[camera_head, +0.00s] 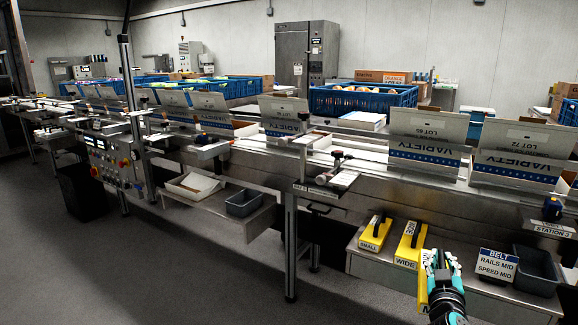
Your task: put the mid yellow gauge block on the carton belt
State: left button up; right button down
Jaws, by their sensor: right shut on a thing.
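The mid yellow gauge block (423,289) is a yellow block at the lower right, with only the start of its label showing. My right gripper (438,263) is shut on it, by the front shelf; it and my arm hide much of the block. I cannot tell whether the block still touches the shelf. Two more yellow gauge blocks stand to its left, the small one (373,238) and the wide one (408,252). The carton belt (372,156) runs across the view behind and above the shelf. My left gripper is not in view.
Open VARIETY cartons (424,150) stand along the belt at right. A belt sign (497,263) reads RAILS MID, SPEED MID, and a dark bin (537,270) sits beside it. A clamp-like fixture (330,170) sits on the belt's front edge.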

jog(key=s+a+f+n+t+y, duration=0.15)
jog(key=s+a+y, duration=0.25)
jog(key=s+a, duration=0.55)
jog(key=s+a+f+n+y, duration=0.1)
jog(key=s+a+n+y, duration=0.2)
jog(key=s+a, duration=0.65)
pick_arm(q)
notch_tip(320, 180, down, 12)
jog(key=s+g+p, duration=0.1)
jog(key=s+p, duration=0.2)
jog(key=p, duration=0.8)
pick_arm(e)
notch_tip(320, 180, up, 20)
jog(key=s+d+p, duration=0.1)
jog(key=d+p, duration=0.1)
jog(key=p, duration=0.8)
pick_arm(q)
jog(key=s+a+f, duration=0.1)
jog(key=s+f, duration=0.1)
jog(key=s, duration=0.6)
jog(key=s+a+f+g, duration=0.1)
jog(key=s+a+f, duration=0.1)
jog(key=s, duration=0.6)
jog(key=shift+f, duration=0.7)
pick_arm(e)
jog(key=s+f, duration=0.2)
jog(key=s, duration=0.6)
jog(key=shift+f, duration=0.4)
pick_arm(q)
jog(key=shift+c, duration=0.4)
